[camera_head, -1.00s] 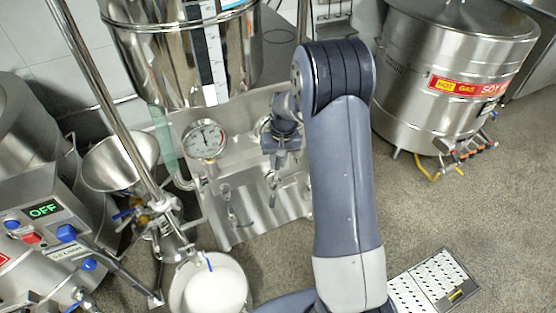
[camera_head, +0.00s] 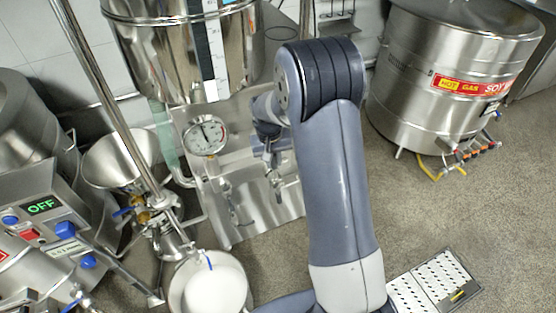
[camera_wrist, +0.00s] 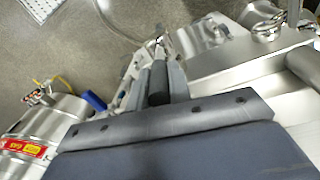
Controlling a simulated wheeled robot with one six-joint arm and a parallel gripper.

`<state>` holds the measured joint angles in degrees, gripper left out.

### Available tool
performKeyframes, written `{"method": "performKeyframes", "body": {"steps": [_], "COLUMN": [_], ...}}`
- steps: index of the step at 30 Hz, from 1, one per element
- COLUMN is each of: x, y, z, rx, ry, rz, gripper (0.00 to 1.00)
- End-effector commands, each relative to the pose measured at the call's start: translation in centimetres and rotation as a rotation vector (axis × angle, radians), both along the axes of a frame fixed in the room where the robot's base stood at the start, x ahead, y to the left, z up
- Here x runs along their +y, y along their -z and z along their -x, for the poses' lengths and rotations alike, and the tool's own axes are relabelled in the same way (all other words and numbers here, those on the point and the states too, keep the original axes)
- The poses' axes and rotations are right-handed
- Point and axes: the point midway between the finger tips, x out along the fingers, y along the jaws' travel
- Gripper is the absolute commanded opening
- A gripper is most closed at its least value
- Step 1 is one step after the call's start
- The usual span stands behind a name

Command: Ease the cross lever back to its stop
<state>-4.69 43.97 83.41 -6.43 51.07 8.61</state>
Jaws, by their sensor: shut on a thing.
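My gripper (camera_head: 270,152) is in front of the steel panel, right of the round pressure gauge (camera_head: 206,135), partly hidden by my arm. It is shut on the cross lever (camera_head: 274,178), a small metal piece just below the jaws. In the wrist view my gripper's dark fingers (camera_wrist: 158,82) are close together. The grasped part is mostly hidden between them, and I cannot tell the lever's exact angle or whether it touches a stop.
A large steel vessel (camera_head: 185,50) stands above the panel. A funnel (camera_head: 118,158), control box (camera_head: 45,215) reading OFF and white-filled bowl (camera_head: 215,290) are at left. A steel kettle (camera_head: 450,80) stands right, with a perforated floor plate (camera_head: 435,283) below and open floor between.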

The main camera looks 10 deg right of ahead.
Motion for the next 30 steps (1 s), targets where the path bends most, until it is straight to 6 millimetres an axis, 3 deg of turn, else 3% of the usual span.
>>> {"method": "performKeyframes", "body": {"steps": [16,30], "x": [5.5,8.1], "y": [2.8,5.2], "z": [1.0,1.6], "rx": [-0.104,-0.174], "ry": [-0.006,-0.002], "rz": [0.500,0.862], "gripper": [0.00,0.00]}}
